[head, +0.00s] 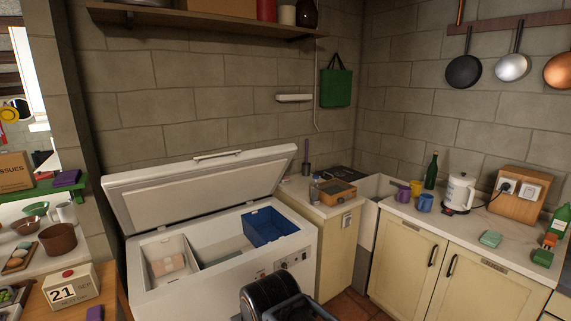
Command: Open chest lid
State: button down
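The white chest (218,277) stands against the back wall, left of centre. Its lid (205,185) is raised and tilted back, so the inside shows. A pale bar handle (217,155) is on the lid's upper edge. Inside, a blue bin (270,226) sits at the right, and a light compartment at the left holds a pinkish item (168,265). A dark part of my arm shows at the bottom centre, in front of the chest, and hides a little of its front. My gripper's fingers are not in view.
A shelf (205,22) runs along the wall above the lid. A narrow cabinet (337,245) with a small orange-topped box (337,189) stands right of the chest. A counter (475,230) with mugs and a kettle (459,192) is farther right. Cluttered surfaces are at the left.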

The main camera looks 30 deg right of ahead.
aim_at(141, 200)
jog(key=z, duration=0.7)
jog(key=i, duration=0.35)
jog(key=z, duration=0.75)
jog(key=i, duration=1.5)
jog(key=u, duration=1.5)
jog(key=i, duration=0.2)
